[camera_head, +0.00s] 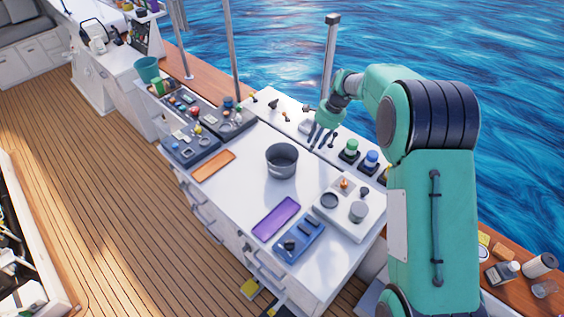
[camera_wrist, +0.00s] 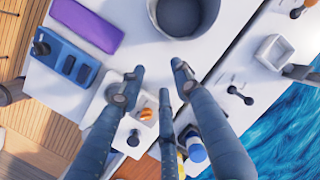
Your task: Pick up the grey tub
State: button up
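The grey tub (camera_head: 281,161) stands upright on the white counter (camera_head: 238,180), open at the top. In the wrist view the tub (camera_wrist: 184,14) is at the top middle, partly cut off by the frame edge. My gripper (camera_head: 320,137) is above the back part of the counter, to the right of the tub and apart from it. In the wrist view my gripper (camera_wrist: 158,78) has its fingers spread with nothing between them. The tub lies just beyond the fingertips in that picture.
A purple tray (camera_head: 276,217), a blue switch box (camera_head: 299,240) and a pale panel with knobs (camera_head: 345,203) lie near the tub. An orange tray (camera_head: 213,166) lies to its left. Green and blue knobs (camera_head: 351,146) line the back. Clear counter surrounds the tub.

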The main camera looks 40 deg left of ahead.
jog(key=s+a+f+p, duration=0.1)
jog(key=s+a+f, duration=0.1)
jog(key=a+f, duration=0.2)
jog(key=shift+s+a+f+g, duration=0.25)
jog(key=shift+a+f+g, duration=0.05)
jog(key=shift+a, duration=0.05)
jog(key=shift+f, duration=0.15)
send_near(288, 175)
jog(key=f, duration=0.1)
jog(key=shift+w+a+f+p, duration=0.15)
jog(key=shift+a+p, duration=0.1)
jog(key=shift+p, duration=0.2)
jog(key=shift+f, duration=0.1)
jog(key=shift+s+a+f+p, duration=0.1)
jog(key=shift+s+f+p, duration=0.15)
jog(key=shift+f, duration=0.3)
jog(key=shift+s+a+f+p, duration=0.1)
jog(key=shift+s+f+p, duration=0.15)
jog(key=shift+f, duration=0.35)
jog(key=shift+x, duration=1.3)
jog(key=shift+d, duration=0.1)
